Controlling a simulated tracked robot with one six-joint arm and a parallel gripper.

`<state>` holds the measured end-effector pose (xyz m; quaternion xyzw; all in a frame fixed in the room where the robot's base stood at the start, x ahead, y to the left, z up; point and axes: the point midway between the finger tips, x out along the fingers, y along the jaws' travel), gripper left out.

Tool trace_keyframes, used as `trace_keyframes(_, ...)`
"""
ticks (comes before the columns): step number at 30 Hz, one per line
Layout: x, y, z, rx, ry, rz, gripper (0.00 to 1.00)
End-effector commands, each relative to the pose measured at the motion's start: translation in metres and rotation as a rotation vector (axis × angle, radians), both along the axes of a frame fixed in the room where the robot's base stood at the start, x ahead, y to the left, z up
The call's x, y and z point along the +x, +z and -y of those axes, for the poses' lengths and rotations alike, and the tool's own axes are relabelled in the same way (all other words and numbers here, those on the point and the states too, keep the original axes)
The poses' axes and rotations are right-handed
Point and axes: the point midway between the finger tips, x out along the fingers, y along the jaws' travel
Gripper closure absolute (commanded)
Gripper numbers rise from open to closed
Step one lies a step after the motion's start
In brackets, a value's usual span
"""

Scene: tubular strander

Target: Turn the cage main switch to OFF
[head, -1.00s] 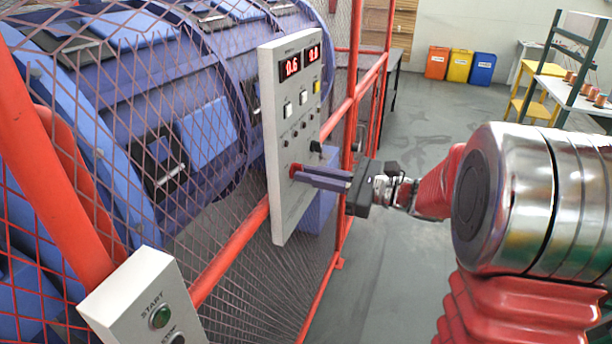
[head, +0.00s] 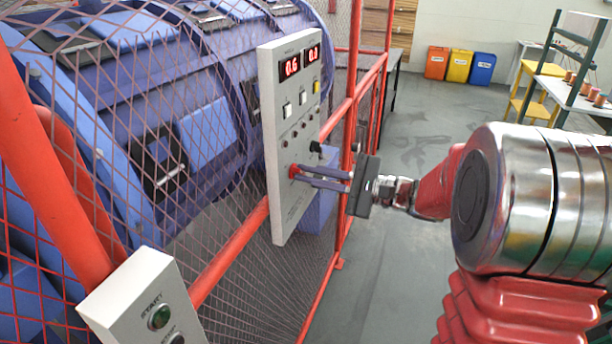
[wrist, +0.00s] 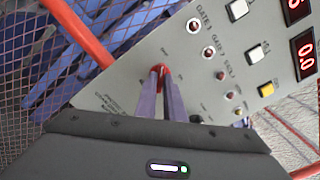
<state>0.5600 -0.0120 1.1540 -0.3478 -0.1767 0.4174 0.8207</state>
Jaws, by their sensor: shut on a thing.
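The grey control panel (head: 290,215) hangs on the red cage frame, and a red switch handle (head: 293,171) sits low on its face. My gripper (head: 303,175) is shut on this red handle, with its two long purple fingers on either side. In the wrist view the red handle (wrist: 160,70) shows between the fingertips of my gripper (wrist: 161,82). The handle is mostly hidden by the fingers, and I cannot read its label or the position it points to.
A black knob (head: 315,147) sits just above and right of the fingers. Small lamps, white buttons and red-digit displays (head: 292,66) are higher on the panel. A START box (head: 145,300) stands at the lower left. Mesh guards the blue drum behind.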

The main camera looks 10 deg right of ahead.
Motion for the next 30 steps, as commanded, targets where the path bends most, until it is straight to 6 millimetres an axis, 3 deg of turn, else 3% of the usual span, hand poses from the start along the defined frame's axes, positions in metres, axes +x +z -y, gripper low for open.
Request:
trace_keyframes(7,0.001,-0.002,0.002,-0.002,-0.006,-0.003,1.00)
trace_keyframes(8,0.001,-0.002,0.002,-0.002,-0.006,-0.003,0.90)
trace_keyframes(15,0.000,-0.001,0.001,-0.001,-0.002,-0.002,0.73)
trace_keyframes(24,-0.001,0.000,0.001,0.001,0.000,-0.001,0.73)
trace_keyframes(30,-0.007,0.000,0.011,0.001,-0.001,-0.001,0.73)
